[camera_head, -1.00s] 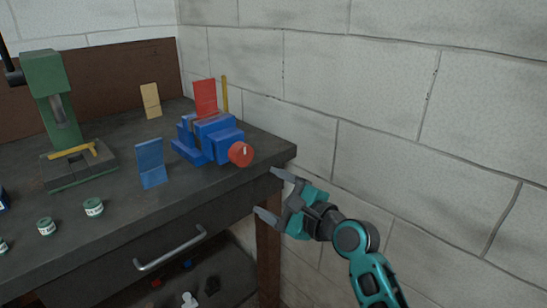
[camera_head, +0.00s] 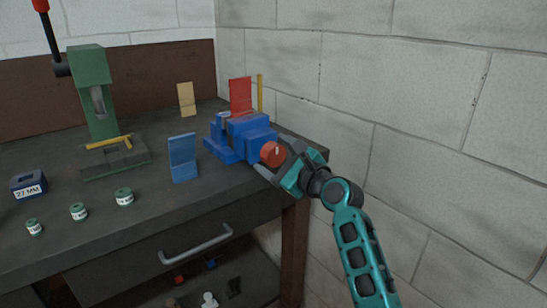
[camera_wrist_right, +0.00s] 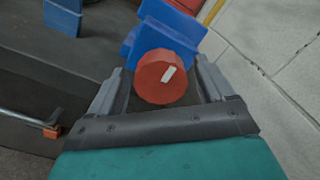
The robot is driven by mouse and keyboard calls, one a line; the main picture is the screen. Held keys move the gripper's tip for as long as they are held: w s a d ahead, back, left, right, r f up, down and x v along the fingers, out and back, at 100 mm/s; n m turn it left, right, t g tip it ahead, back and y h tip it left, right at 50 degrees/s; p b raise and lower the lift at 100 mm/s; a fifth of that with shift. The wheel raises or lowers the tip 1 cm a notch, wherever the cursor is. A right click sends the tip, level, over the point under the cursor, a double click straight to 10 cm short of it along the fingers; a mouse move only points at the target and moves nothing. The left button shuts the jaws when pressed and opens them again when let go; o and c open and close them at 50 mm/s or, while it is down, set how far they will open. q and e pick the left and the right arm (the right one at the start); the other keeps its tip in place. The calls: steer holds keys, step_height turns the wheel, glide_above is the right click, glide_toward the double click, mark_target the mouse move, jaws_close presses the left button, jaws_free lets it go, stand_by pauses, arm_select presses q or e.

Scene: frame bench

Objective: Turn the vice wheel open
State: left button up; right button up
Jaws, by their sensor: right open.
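The blue vice (camera_head: 240,136) stands on the bench near its right corner. Its red wheel (camera_head: 272,154) faces the front right and has a white mark. In the right wrist view the red wheel (camera_wrist_right: 162,77) sits between the two fingers, with a visible gap on each side. My right gripper (camera_head: 276,160) is open around the wheel; it also shows in the right wrist view (camera_wrist_right: 158,88). Whether the fingers reach fully past the wheel's face is hard to tell. My left gripper is not in view.
The dark bench (camera_head: 130,220) has a drawer handle (camera_head: 196,245) in front. A blue plate (camera_head: 183,158), a red plate (camera_head: 240,95) and a yellow rod (camera_head: 260,95) stand near the vice. A green press (camera_head: 92,95) is at left. A block wall (camera_head: 420,110) bounds the right side.

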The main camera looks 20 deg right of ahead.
steer(key=shift+w+a, duration=0.15)
steer(key=shift+w, duration=0.35)
steer(key=c, duration=1)
